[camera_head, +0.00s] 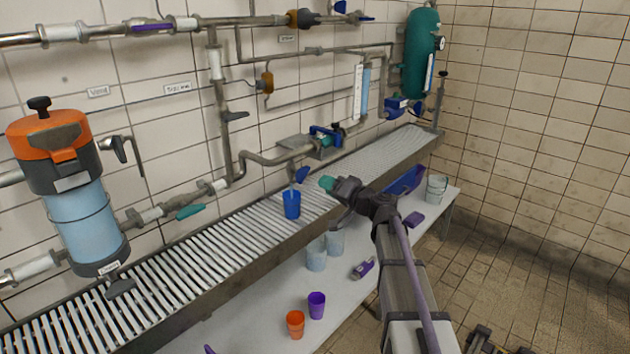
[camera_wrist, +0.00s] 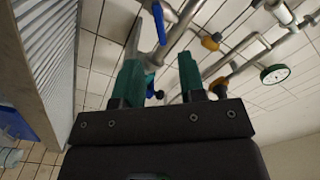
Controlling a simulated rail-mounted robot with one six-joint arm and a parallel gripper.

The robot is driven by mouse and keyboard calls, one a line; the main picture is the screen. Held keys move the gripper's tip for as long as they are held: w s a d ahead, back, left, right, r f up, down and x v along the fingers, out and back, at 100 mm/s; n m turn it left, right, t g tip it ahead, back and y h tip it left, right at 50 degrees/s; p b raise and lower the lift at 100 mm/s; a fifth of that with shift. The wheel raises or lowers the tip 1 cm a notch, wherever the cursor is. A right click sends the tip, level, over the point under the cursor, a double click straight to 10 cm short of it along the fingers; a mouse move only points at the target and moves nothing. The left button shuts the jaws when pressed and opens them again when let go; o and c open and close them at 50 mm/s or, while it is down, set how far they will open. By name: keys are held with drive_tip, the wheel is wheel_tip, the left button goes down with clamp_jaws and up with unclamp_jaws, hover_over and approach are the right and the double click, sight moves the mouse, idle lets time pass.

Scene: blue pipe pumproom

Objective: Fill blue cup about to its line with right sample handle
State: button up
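The blue cup (camera_head: 291,204) stands upright on the slatted grate, below a pipe outlet. A blue lever handle (camera_head: 302,174) sits on that outlet just above and right of the cup; it appears to be the right sample handle. In the wrist view a blue lever (camera_wrist: 158,24) shows beyond the fingertips, likely the same handle. My gripper (camera_head: 329,184) is a little right of the cup and handle in the head view, apart from both. In the wrist view its teal fingers (camera_wrist: 160,72) are open with nothing held. The cup's line and water level cannot be made out.
The slatted grate (camera_head: 190,258) runs along the tiled wall under pipes and valves. A lower white shelf (camera_head: 255,312) carries an orange cup (camera_head: 295,323), a purple cup (camera_head: 316,305), clear beakers (camera_head: 316,257) and a bucket (camera_head: 436,190). The floor at right is mostly clear.

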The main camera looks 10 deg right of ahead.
sight(306, 175)
drive_tip(key=shift+s+d, duration=0.2)
drive_tip(key=shift+s, duration=0.1)
drive_tip(key=x, duration=1.2)
drive_tip(key=shift+w+a, duration=0.15)
drive_tip(key=shift+w, duration=0.1)
drive_tip(key=shift+c, duration=0.2)
clamp_jaws()
